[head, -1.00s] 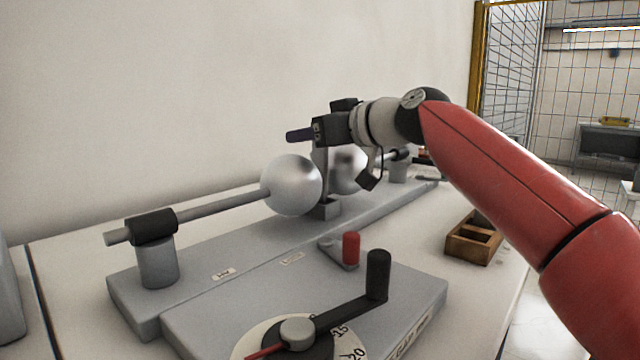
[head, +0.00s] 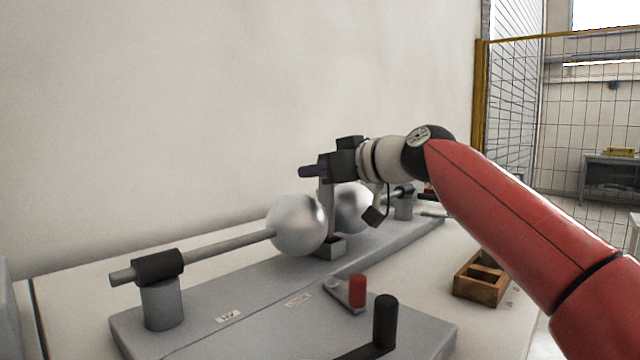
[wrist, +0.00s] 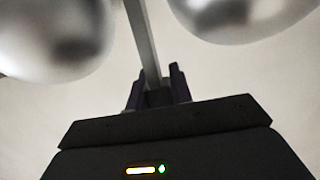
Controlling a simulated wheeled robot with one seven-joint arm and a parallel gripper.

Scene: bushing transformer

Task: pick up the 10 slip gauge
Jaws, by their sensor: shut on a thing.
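The slip gauge is a thin, upright grey bar (head: 326,208) between two shiny metal spheres, the left one (head: 297,225) and the right one (head: 353,208). No size marking on it is readable. Its lower end is at a small grey block (head: 329,247) on the long grey base; I cannot tell whether it touches. My gripper (head: 318,171) is shut on the bar's upper end, above the spheres. In the wrist view the bar (wrist: 143,38) runs from between the dark fingers (wrist: 157,85) into the gap between the blurred spheres.
The long grey base (head: 200,308) carries rods in posts. In front are a red knob (head: 357,290) and a black crank handle (head: 385,320). A wooden box (head: 481,283) with compartments stands at right on the table. The wall is behind, a yellow-framed mesh fence (head: 480,110) at right.

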